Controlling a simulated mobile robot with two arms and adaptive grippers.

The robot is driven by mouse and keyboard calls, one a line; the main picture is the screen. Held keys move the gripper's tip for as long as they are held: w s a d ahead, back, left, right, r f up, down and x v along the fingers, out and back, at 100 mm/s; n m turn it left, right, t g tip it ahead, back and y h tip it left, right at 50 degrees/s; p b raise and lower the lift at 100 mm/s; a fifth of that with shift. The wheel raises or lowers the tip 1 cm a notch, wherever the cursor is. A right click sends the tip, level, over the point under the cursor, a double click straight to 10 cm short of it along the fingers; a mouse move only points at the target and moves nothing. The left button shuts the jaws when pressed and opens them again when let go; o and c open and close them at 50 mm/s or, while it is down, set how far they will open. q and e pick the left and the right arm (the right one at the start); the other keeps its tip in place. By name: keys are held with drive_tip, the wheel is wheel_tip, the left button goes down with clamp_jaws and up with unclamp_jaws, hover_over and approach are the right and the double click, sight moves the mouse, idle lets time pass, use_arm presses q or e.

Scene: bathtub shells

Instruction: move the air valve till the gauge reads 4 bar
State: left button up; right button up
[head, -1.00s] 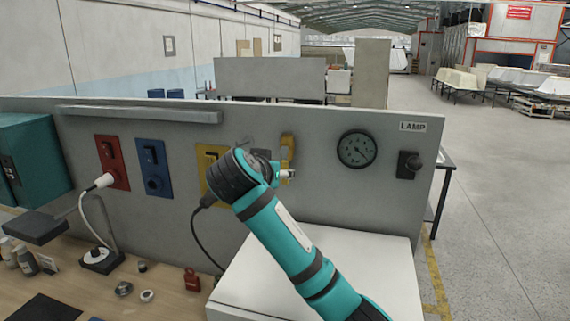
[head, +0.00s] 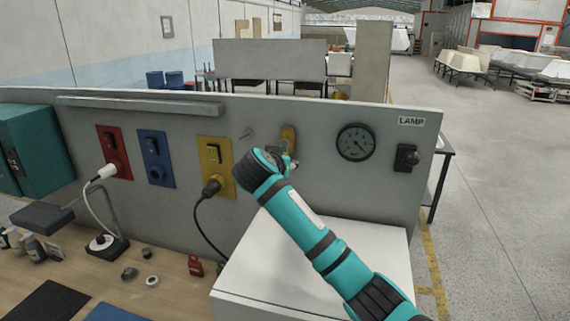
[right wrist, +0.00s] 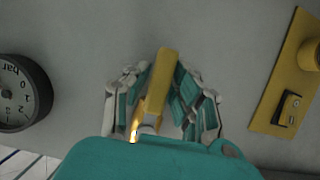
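The air valve has a yellow lever (head: 288,136) on the grey panel; in the right wrist view the lever (right wrist: 163,75) stands slightly tilted. My right gripper (right wrist: 160,92) has a finger on each side of the lever; whether both pads press on it is unclear. In the head view my right wrist hides most of the gripper and the valve's lower part. The round gauge (head: 356,142) is right of the valve; its needle points to the lower right, but its numbers are too small to read. Part of the gauge (right wrist: 18,95) shows upside down in the wrist view. My left gripper is out of view.
Red (head: 114,152), blue (head: 155,158) and yellow (head: 215,155) switch plates are left of the valve. A black cable hangs from the yellow one. A LAMP switch (head: 406,158) is right of the gauge. A white box (head: 290,268) stands below my arm.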

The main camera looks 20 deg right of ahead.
clamp_jaws()
drive_tip(key=shift+d, duration=0.1)
drive_tip(key=shift+s+d+n+g+h+b, duration=0.3)
drive_tip(key=shift+d+n+h, duration=0.1)
drive_tip(key=shift+n, duration=0.3)
drive_tip(key=n, duration=0.1)
drive_tip(key=s+d+n+h, duration=0.1)
drive_tip(key=shift+d+r+n+g+h, duration=0.15)
drive_tip(key=shift+r+n+g+h, duration=0.15)
drive_tip(key=shift+r+g, duration=0.1)
drive_tip(key=shift+o, duration=2.4)
unclamp_jaws()
drive_tip(key=shift+w+f, duration=0.1)
drive_tip(key=shift+w, duration=0.05)
